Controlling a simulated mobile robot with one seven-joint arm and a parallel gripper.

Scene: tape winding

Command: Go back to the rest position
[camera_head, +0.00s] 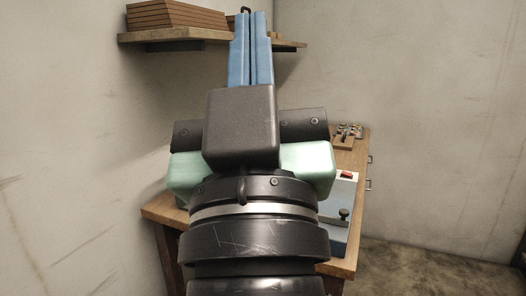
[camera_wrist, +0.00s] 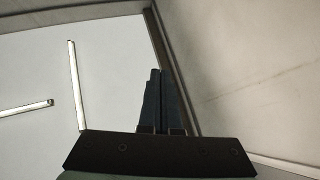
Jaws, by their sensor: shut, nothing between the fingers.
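My gripper (camera_head: 250,17) is raised in front of the head camera, with its blue fingers pointing up. The fingers are together with nothing between them. In the wrist view the fingers (camera_wrist: 159,72) point up against the ceiling and the upper wall. The arm and gripper body hide the middle of the wooden table (camera_head: 345,265) behind them. A dark curved thing shows just behind the fingertips, too small to tell what it is.
A wall shelf (camera_head: 165,36) with stacked brown boards (camera_head: 165,14) is behind the gripper. On the table are a white and blue device with a red switch (camera_head: 346,174) and a small rack of parts (camera_head: 345,139). The floor at right is clear.

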